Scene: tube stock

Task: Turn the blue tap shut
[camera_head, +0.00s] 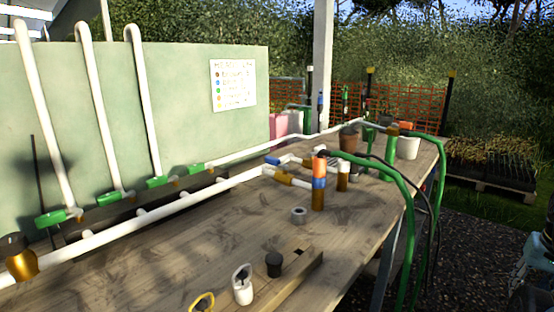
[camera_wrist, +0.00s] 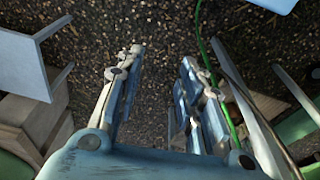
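A small blue tap handle (camera_head: 272,160) shows in the head view on the white pipework at the middle of the wooden bench. Its exact turn position is too small to tell. My gripper (camera_wrist: 158,85) is in the wrist view with its two fingers spread apart and nothing between them. It points down at dark gravel, away from the tap, which is not in the wrist view. A bluish part at the lower right edge of the head view looks like my arm or gripper.
An orange, blue and brown upright piece (camera_head: 319,183) stands right of the tap. Green taps (camera_head: 157,182) line the pipe at left. Green hoses (camera_head: 408,215) hang over the bench's right edge. A white ring (camera_head: 299,215) and black cap (camera_head: 274,264) lie on the wooden bench (camera_head: 215,250).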

